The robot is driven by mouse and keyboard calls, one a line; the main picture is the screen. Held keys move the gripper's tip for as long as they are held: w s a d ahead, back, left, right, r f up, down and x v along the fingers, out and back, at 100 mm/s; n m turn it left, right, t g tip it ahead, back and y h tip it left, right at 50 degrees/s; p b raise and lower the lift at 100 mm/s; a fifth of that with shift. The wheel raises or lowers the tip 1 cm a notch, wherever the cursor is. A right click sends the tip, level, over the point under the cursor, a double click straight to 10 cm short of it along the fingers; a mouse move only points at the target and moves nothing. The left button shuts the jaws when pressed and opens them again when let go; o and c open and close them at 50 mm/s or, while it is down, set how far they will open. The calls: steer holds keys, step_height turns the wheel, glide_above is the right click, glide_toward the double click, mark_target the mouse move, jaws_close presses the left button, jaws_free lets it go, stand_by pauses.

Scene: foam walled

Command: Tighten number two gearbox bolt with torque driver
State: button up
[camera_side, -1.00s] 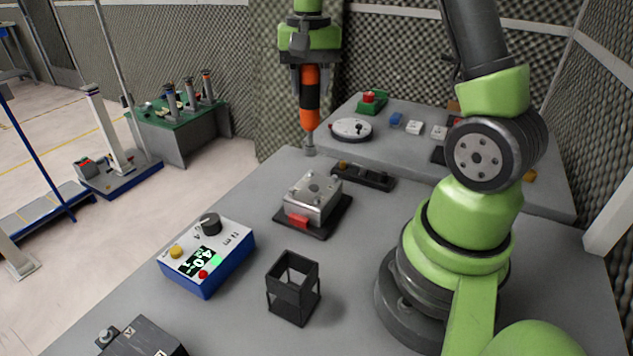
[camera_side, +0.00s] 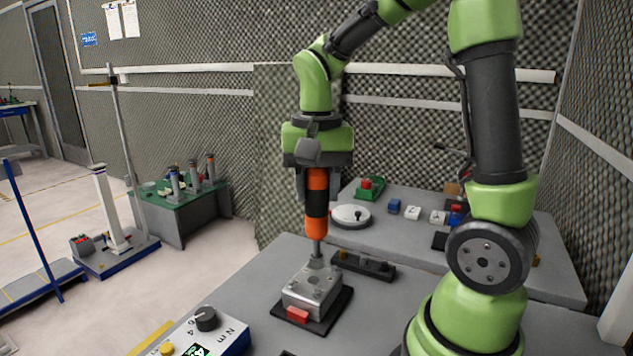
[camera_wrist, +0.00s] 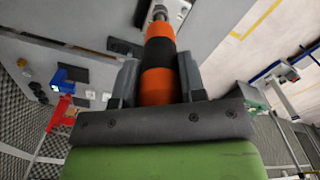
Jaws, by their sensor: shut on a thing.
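My gripper (camera_side: 317,192) is shut on the torque driver (camera_side: 316,227), an orange and black cylinder held upright with its bit pointing down. The gearbox (camera_side: 305,300), a silver block on a dark base with a red piece at its front, stands on the grey table. The driver's bit reaches the back part of the gearbox top; whether it touches a bolt, I cannot tell. Bolt numbers are not readable. In the wrist view the driver (camera_wrist: 157,70) runs up between the fingers, and its metal tip is near the top edge.
A blue and white torque controller (camera_side: 230,335) is cut off at the bottom. A dark rack (camera_side: 362,264) lies just behind the gearbox. A back table holds a round white dial (camera_side: 351,217), a red button on a green box (camera_side: 369,188) and small blocks. Foam walls stand close behind.

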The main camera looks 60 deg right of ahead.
mark_target(317, 227)
steer(key=shift+f, duration=3.45)
stand_by(2.0)
